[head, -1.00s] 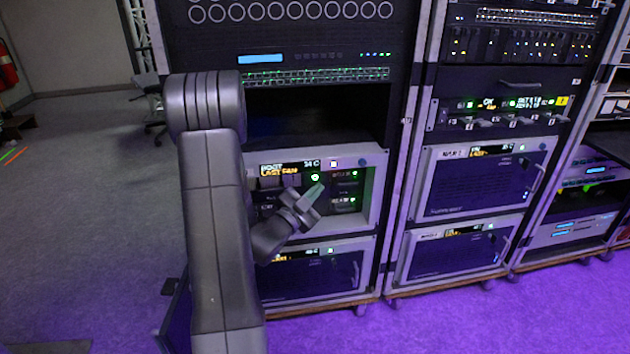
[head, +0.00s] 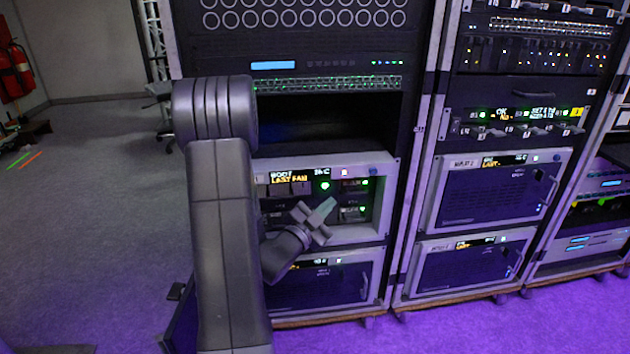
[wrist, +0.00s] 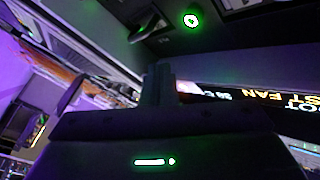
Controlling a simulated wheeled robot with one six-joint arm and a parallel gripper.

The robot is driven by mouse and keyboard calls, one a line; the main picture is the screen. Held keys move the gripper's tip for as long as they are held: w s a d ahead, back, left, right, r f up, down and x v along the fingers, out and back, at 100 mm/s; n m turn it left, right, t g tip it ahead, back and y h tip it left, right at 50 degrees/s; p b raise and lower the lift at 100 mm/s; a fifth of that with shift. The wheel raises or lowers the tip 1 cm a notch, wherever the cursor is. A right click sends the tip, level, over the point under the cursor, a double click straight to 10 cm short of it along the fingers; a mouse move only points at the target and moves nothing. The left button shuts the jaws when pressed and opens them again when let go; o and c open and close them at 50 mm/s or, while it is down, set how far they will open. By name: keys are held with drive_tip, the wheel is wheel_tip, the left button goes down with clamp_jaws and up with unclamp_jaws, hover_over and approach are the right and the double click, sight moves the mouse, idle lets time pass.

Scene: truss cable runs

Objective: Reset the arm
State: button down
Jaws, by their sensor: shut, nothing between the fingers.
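My gripper (head: 323,212) is in front of the open-fronted unit (head: 390,205) in the left rack, its fingers together and empty. The fingers point up and to the right, toward the unit's lower modules. In the wrist view my shut fingers (wrist: 160,85) stand in the middle, below a round green light (wrist: 190,20). The unit's display (head: 290,178) reads "LAST FAN" in yellow letters. My arm hides the unit's left side. Whether the fingertips touch the unit I cannot tell.
A dark open bay (head: 330,128) lies above the unit, and a closed unit (head: 335,284) with a handle below it. More racks (head: 490,190) stand to the right. Open grey floor (head: 90,220) lies to the left, with a chair (head: 160,95) further back.

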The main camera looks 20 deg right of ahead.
drive_tip(key=w+p, duration=0.1)
drive_tip(key=p, duration=0.4)
drive_tip(key=shift+w+d+r, duration=0.1)
drive_tip(key=shift+d+r, duration=0.05)
drive_tip(key=shift+r, duration=0.05)
drive_tip(key=shift+s+a+f+b, duration=0.1)
drive_tip(key=shift+s+a+b, duration=0.1)
drive_tip(key=shift+s+b, duration=0.5)
drive_tip(key=shift+s+a+f+b, duration=0.1)
drive_tip(key=shift+s+a+b, duration=0.2)
drive_tip(key=shift+s, duration=0.65)
drive_tip(key=shift+s+a+f+b, duration=0.1)
drive_tip(key=shift+s+b, duration=0.45)
drive_tip(key=shift+s, duration=0.3)
drive_tip(key=shift+r, duration=0.1)
drive_tip(key=w, duration=0.2)
drive_tip(key=w+d, duration=0.1)
drive_tip(key=w, duration=0.2)
drive_tip(key=shift+w+d+f+b, duration=0.2)
drive_tip(key=shift+w+f+b, duration=0.1)
drive_tip(key=shift+b, duration=0.1)
